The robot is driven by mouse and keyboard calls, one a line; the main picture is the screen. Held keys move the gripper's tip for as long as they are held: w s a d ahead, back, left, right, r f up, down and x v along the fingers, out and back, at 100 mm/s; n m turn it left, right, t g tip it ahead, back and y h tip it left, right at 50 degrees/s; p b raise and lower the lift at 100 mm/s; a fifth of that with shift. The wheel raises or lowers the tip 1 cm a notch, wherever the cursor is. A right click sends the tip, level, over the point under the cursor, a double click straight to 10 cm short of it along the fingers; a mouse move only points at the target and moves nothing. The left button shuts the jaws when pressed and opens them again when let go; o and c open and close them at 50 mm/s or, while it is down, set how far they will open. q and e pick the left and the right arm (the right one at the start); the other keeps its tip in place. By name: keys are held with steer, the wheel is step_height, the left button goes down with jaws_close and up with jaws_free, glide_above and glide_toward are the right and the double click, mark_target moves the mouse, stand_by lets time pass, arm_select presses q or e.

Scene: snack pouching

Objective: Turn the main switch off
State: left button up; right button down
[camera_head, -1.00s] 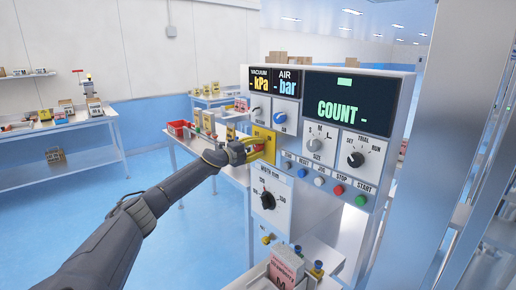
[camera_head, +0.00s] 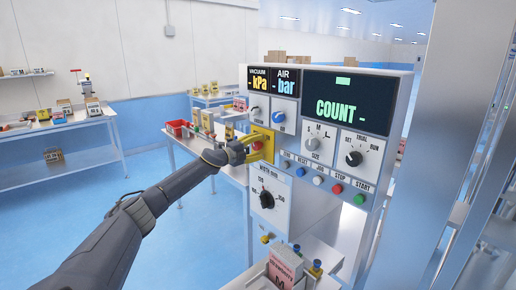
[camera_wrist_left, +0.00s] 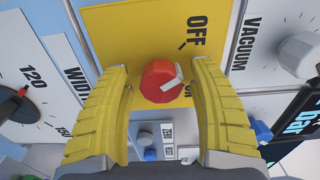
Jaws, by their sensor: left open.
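The main switch is a red round knob (camera_wrist_left: 160,82) with a white pointer mark, on a yellow plate (camera_wrist_left: 150,35) lettered OFF and ON. In the left wrist view the white mark lies on the ON side. In the head view the yellow plate (camera_head: 263,131) is at the panel's left, and the gripper largely hides the knob. My left gripper (camera_head: 262,147) is at the plate. In the wrist view its yellow fingers (camera_wrist_left: 160,88) are open, one on each side of the knob, with gaps between them and it. My right gripper is in neither view.
A vacuum knob (camera_head: 255,113) and a blue air knob (camera_head: 279,117) sit just above the plate. A width dial (camera_head: 267,199) is below it. Several push buttons (camera_head: 337,188) run along the panel to the right. Open blue floor (camera_head: 60,210) lies to the left.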

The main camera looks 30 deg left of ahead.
arm_select(q)
steer(key=v, duration=1.2)
stand_by(0.3)
steer(key=s+a+m, duration=0.3)
steer(key=s+m, duration=0.2)
steer(key=m, duration=0.5)
steer(key=shift+h, duration=0.3)
steer(key=x, duration=1.7)
steer(key=shift+d+f, duration=0.1)
steer(key=shift+d, duration=0.15)
